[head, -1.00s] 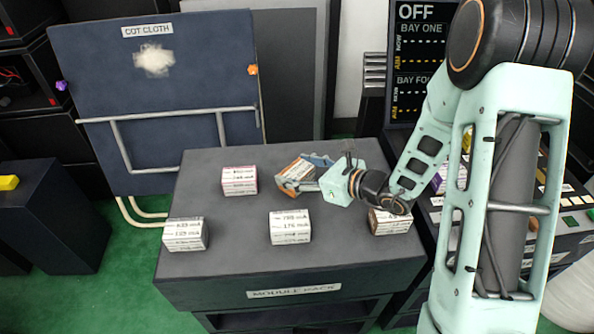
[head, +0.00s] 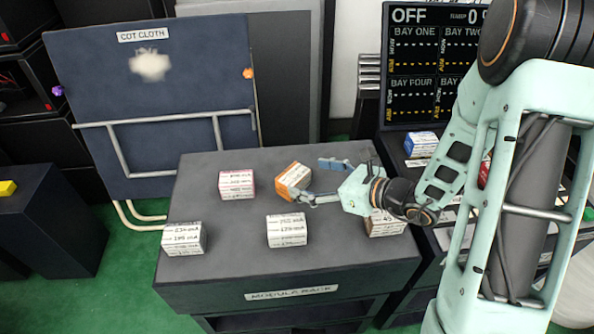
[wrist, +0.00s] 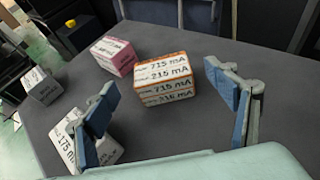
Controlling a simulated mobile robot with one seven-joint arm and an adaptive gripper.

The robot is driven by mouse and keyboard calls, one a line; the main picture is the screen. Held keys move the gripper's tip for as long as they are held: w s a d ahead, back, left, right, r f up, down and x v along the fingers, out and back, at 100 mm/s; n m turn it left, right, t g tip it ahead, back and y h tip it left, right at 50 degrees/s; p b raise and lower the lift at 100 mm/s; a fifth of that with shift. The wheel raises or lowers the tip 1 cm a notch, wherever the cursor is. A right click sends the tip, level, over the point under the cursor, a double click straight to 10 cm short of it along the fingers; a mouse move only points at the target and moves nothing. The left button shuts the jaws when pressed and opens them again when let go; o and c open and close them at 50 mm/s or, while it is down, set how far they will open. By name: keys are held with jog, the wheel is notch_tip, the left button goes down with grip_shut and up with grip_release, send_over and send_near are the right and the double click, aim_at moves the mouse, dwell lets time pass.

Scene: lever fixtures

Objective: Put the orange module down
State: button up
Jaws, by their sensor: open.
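The orange module (head: 293,181) is a small box with orange edges and white labels. It rests on the dark top of the module rack (head: 232,262), towards the back middle and turned at an angle. In the wrist view the orange module (wrist: 165,78) sits beyond and between the two blue-padded fingers, and its labels read 715 mA and 215 mA. My gripper (head: 318,180) is open and empty, just right of the module; one finger appears near the module's lower right edge in the head view, and I cannot tell if they touch.
On the same top stand a pink-edged module (head: 237,185), white modules at front left (head: 183,238) and front middle (head: 287,230), and one by my wrist (head: 385,224). A console with a display (head: 432,65) stands right. The cot cloth board (head: 160,100) stands behind.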

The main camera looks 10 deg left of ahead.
jog(key=p+v, duration=0.1)
jog(key=v, duration=0.5)
jog(key=shift+a, duration=0.1)
